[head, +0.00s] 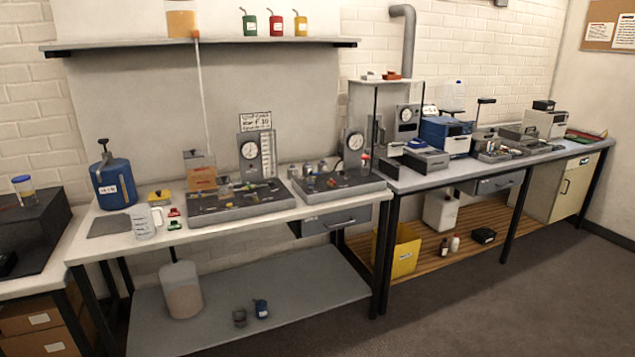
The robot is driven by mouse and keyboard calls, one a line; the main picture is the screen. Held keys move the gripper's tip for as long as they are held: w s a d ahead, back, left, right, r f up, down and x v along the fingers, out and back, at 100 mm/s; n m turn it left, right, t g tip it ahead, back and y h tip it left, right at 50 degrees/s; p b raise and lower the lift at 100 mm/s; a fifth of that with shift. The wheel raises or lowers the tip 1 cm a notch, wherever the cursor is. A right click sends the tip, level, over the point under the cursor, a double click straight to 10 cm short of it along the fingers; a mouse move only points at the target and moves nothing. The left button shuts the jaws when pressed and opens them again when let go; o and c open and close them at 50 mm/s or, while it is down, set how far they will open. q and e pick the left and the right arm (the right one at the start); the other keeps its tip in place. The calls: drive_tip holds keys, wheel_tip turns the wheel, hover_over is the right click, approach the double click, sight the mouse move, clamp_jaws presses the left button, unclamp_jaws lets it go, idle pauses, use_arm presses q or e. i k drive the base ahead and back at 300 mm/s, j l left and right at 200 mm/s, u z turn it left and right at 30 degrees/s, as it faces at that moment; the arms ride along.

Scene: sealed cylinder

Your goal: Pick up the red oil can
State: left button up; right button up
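The red oil can (276,26) stands upright on the grey wall shelf (210,45) above the left workbench. It has a pale label and a thin spout on top. A green oil can (249,25) stands to its left and a yellow oil can (301,26) to its right, with small gaps between them. Neither of my grippers shows in the head view.
Below the shelf, the workbench (107,250) bears a blue container (113,184), a clear measuring jug (146,222) and gauge panels (249,151). An amber vessel (181,22) with a tube running down stands left on the shelf. Open floor (480,290) lies at front right.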

sight(276, 22)
drive_tip(key=i+u, duration=0.15)
drive_tip(key=i, duration=0.3)
drive_tip(key=i+l+u, duration=0.15)
drive_tip(key=i, duration=0.25)
drive_tip(key=i+l+u, duration=0.15)
drive_tip(key=i, duration=0.25)
drive_tip(key=i+l+u, duration=0.15)
drive_tip(key=i, duration=0.3)
